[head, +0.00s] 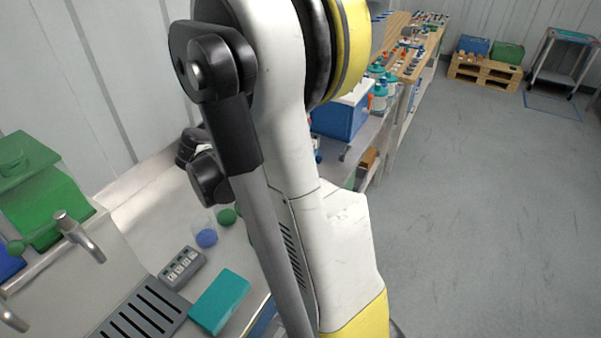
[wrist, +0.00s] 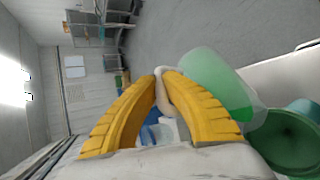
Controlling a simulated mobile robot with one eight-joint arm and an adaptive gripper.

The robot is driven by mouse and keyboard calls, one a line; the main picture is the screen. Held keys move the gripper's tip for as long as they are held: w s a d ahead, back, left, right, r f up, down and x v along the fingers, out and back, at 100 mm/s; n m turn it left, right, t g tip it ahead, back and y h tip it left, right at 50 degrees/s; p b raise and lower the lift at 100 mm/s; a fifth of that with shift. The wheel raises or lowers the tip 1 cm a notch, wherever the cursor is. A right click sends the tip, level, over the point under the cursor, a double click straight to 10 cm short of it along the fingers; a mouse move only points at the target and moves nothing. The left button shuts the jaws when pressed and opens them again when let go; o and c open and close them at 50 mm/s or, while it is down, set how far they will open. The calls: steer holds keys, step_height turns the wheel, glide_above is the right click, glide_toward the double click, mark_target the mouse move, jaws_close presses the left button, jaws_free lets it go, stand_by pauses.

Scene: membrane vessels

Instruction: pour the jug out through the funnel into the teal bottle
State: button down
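In the wrist view my gripper (wrist: 163,76) has its two yellow fingers closed around a beige, handle-like piece (wrist: 163,98). This piece appears to belong to the translucent pale green jug (wrist: 205,78) beside the right finger. Darker green liquid (wrist: 240,108) shows at the jug's lower right end.
In the head view, a clear cup with blue liquid (head: 206,238), a grey button box (head: 182,266), a teal block (head: 220,300) and a slotted grey tray (head: 140,312) are on the bench. A green container (head: 45,205) stands left. The floor (head: 480,220) at right is clear.

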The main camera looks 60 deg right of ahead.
steer(key=shift+w+a+r+g+b, duration=0.2)
steer(key=shift+w+a+g+b, duration=0.1)
steer(key=shift+b, duration=0.1)
steer(key=shift+h, duration=0.3)
steer(key=shift+w+a+r+g+h+b, duration=0.3)
steer(key=shift+w+a+h+b, duration=0.15)
steer(key=shift+w+b, duration=0.25)
steer(key=shift+w+a+r+n+g+b, duration=0.3)
steer(key=shift+w+a+r+b, duration=0.1)
steer(key=shift+w+a+b, duration=0.2)
steer(key=shift+h, duration=0.25)
steer(key=shift+w+a+r+g+h+b, duration=0.1)
steer(key=shift+w+a+g+h+b, duration=0.25)
steer(key=shift+b, duration=0.5)
steer(key=shift+w+a+r+g+h+b, duration=0.25)
steer(key=shift+w+a+r+h+b, duration=0.15)
steer(key=shift+b, duration=0.2)
